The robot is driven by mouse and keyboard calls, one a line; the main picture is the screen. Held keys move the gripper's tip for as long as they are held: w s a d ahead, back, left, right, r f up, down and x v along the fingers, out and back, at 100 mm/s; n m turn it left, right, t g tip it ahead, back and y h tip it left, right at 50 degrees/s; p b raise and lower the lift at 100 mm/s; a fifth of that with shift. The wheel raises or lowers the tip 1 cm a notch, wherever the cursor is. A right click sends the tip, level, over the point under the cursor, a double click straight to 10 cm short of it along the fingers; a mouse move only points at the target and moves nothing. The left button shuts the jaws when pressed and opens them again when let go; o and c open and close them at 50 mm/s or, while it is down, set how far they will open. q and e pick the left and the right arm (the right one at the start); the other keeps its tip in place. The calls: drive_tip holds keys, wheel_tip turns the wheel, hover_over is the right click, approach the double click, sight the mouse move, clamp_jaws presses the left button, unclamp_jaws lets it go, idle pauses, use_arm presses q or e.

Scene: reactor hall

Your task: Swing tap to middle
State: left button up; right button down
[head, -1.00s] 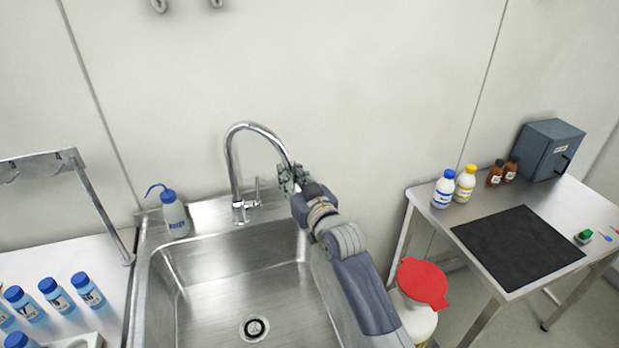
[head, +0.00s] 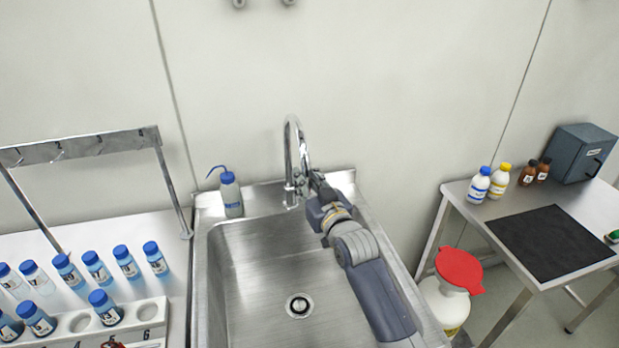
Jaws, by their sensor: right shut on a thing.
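The chrome tap (head: 288,150) stands at the back of the steel sink (head: 250,245). Its curved spout points forward and slightly right over the basin. My right gripper (head: 314,182) is at the spout's hanging end, shut on it; the fingers are small and partly hidden by the wrist. The tap's lever is largely hidden near the gripper. The drain (head: 299,305) lies in the basin floor, left of my right arm. My left gripper is not in view.
A wash bottle (head: 231,195) stands at the sink's back left corner. A rack with blue-capped vials (head: 110,312) and a metal frame (head: 85,146) are at left. A red-lidded container (head: 445,300) stands right of the sink, before a side table (head: 470,190).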

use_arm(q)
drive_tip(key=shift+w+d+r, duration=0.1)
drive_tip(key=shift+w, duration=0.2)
use_arm(e)
drive_tip(key=shift+s+a+f, duration=0.2)
drive_tip(key=shift+a, duration=0.2)
drive_tip(key=c, duration=1.6)
unclamp_jaws()
drive_tip(key=shift+o, duration=0.7)
drive_tip(key=shift+s+r, duration=0.15)
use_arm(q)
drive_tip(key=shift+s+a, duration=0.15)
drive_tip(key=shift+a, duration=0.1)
use_arm(e)
drive_tip(key=v, duration=1.2)
